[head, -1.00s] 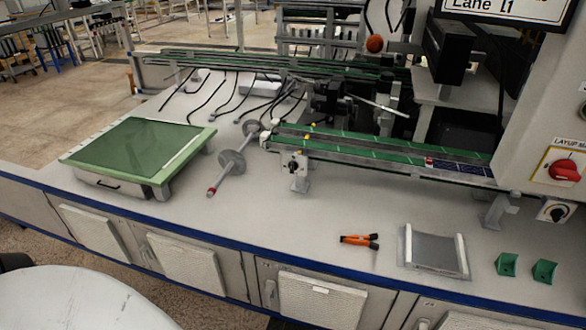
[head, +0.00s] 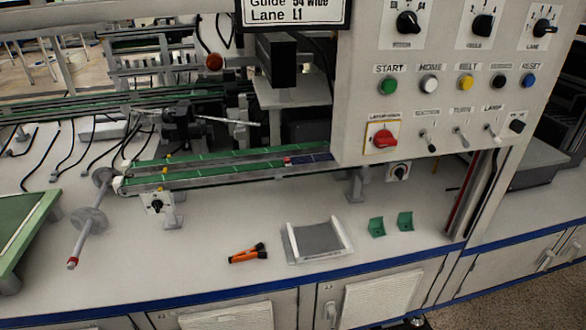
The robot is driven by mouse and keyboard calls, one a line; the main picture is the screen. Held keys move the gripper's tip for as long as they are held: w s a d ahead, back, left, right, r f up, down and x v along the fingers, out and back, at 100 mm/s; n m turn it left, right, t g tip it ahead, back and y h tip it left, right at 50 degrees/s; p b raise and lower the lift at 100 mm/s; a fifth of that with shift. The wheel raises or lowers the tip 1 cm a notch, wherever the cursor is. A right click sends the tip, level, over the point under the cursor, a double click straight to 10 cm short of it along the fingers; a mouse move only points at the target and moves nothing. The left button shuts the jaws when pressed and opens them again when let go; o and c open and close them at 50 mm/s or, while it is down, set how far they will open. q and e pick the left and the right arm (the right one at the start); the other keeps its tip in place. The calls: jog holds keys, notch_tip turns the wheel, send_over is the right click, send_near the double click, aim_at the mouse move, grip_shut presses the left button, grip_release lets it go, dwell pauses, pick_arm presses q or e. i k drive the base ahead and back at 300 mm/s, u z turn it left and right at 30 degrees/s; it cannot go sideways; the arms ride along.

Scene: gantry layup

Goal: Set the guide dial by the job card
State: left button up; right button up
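The job card (head: 292,14) hangs at the top centre, cut off by the upper edge; its visible lines read "Guide 54 Wide" and "Lane L1". The control panel (head: 365,60) on the right has a row of three black dials along its top. The middle dial (head: 482,26) has a small label that seems to read GUIDE, but it is blurred. The left dial (head: 408,23) has a mark like 54 at its upper right; its label is unclear. The right dial (head: 543,28) is labelled LANE. The pointer settings are too small to read surely. Neither gripper shows.
Below the dials are START (head: 387,86) and other coloured buttons, a red rotary switch (head: 384,140) and small toggles. The bench holds a green-railed conveyor (head: 215,168), orange-handled pliers (head: 247,253), a grey tray (head: 290,245) and two green blocks (head: 405,221). The bench front is mostly clear.

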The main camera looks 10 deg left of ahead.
aim_at(156, 204)
jog(key=k, duration=0.5)
jog(key=u, duration=2.05)
jog(key=i, duration=0.85)
jog(key=z, duration=0.25)
